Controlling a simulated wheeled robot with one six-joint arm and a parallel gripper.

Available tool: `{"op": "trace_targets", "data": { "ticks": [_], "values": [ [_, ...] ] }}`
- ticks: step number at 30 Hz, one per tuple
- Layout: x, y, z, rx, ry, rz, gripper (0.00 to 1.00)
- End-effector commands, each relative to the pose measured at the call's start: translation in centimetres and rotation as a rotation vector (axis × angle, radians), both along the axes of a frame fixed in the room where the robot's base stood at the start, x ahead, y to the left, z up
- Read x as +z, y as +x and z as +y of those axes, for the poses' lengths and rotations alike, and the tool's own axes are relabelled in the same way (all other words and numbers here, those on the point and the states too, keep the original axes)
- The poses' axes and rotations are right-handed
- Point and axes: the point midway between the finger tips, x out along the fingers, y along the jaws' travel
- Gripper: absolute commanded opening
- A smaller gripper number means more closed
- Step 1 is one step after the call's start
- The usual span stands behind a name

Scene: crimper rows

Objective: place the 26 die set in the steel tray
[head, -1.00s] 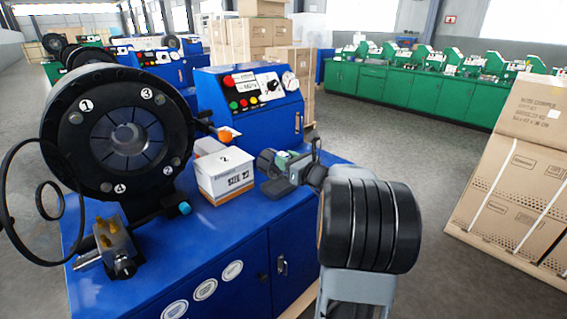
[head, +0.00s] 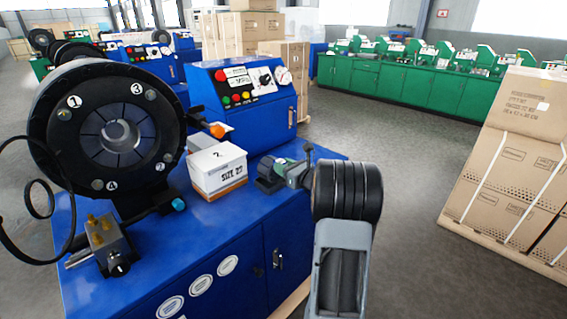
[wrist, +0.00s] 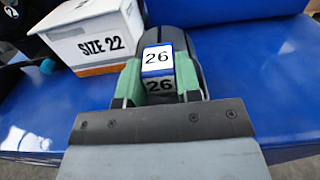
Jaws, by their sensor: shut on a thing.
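My gripper (wrist: 160,88) is shut on the 26 die set (wrist: 163,22), a dark rounded piece with a white and blue label reading 26. The green fingers press on both sides of it in the wrist view. In the head view the die set (head: 266,174) shows small and dark, with my gripper (head: 284,170) at its right. It is over the right part of the blue bench top, right of the white box. I cannot tell whether it touches the bench. I cannot make out the steel tray in either view.
The white SIZE 22 box (head: 217,170) stands close left of the die set; it also shows in the wrist view (wrist: 92,35). The round crimper head (head: 110,125) is further left. The control panel (head: 245,95) rises behind. Brown cartons (head: 515,165) stand far right.

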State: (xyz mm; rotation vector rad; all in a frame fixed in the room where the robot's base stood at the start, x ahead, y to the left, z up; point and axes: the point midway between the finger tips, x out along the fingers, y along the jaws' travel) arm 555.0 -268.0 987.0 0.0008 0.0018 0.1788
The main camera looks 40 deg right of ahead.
Motion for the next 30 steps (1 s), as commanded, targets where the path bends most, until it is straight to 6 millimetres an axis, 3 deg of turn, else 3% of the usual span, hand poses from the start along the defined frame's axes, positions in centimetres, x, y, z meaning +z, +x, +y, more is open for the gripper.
{"op": "trace_targets", "data": {
  "ticks": [16, 17, 24, 30],
  "values": [
    [-1.3, 0.0, 0.0, 0.0, -0.003, -0.013, 0.0],
    [-1.7, 0.0, 0.0, -0.001, 0.0, -0.002, 0.33],
    [-1.6, 0.0, 0.0, 0.0, 0.0, -0.001, 0.56],
    [-1.6, 0.0, 0.0, 0.0, 0.0, -0.001, 0.57]
  ]
}}
